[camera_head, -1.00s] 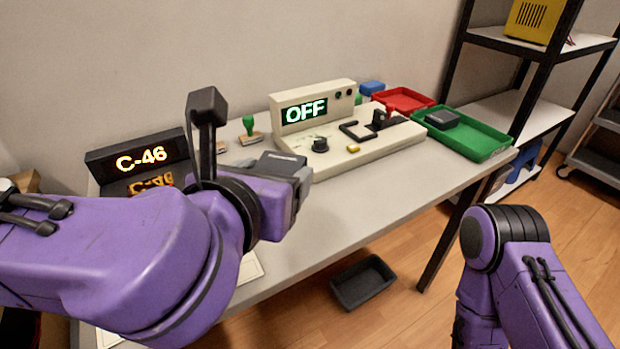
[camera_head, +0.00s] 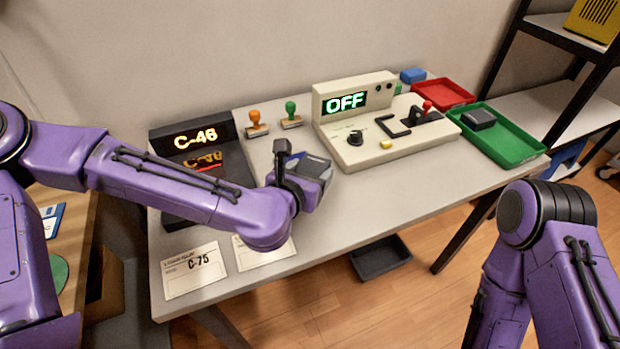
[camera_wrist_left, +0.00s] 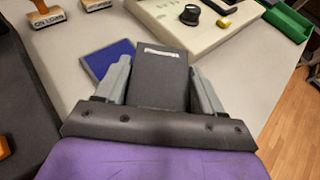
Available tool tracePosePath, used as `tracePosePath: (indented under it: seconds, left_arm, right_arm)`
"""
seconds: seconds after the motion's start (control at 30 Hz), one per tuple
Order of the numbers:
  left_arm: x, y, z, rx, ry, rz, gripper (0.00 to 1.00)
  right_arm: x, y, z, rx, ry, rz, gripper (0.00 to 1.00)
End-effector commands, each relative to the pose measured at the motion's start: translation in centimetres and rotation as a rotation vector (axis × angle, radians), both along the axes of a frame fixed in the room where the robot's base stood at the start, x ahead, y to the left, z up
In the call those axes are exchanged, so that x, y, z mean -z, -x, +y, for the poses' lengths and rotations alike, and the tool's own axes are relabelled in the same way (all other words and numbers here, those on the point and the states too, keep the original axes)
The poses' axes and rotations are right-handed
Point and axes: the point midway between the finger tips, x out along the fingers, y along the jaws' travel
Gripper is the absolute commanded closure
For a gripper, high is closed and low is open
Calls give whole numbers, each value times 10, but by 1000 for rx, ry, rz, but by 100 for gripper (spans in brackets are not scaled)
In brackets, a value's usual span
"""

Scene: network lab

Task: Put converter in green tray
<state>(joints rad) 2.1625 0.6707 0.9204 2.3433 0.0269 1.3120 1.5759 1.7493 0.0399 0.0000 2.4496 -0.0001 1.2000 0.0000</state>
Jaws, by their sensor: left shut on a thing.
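My left gripper (camera_head: 314,172) is over the middle of the table, in front of the beige test unit. In the left wrist view its two grey fingers (camera_wrist_left: 160,88) are shut on a dark grey box, the converter (camera_wrist_left: 162,72), with a pale label strip near its far end. In the head view the gripper mostly hides it. The green tray (camera_head: 520,148) is at the table's right end. Another dark box (camera_head: 478,118) lies in its left part. My right gripper is out of view; only the right arm shows.
The beige unit (camera_head: 380,150), its display reading OFF, stands between gripper and green tray. A red tray (camera_head: 443,93) is behind the green one. A blue flat thing (camera_wrist_left: 110,58) lies beside the held box.

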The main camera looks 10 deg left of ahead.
Motion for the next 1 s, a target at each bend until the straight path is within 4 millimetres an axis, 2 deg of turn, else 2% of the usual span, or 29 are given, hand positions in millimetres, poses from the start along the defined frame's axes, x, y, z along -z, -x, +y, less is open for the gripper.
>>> tracePosePath:
  seconds: [0.1,0.23,0.63,0.67,0.73,1.0]
  left_arm:
    - [19,-9,1,1,-2,2,72]
    - [38,-9,1,0,-1,1,72]
    - [44,-8,1,0,0,-2,72]
    - [45,-8,1,0,0,-1,29]
    - [43,-8,1,0,0,-1,7]
    - [42,-8,1,0,0,-1,7]
  right_arm:
    - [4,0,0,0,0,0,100]
    - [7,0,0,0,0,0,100]
    - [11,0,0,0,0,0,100]
    - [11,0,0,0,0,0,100]
    - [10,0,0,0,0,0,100]
    - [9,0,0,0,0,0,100]
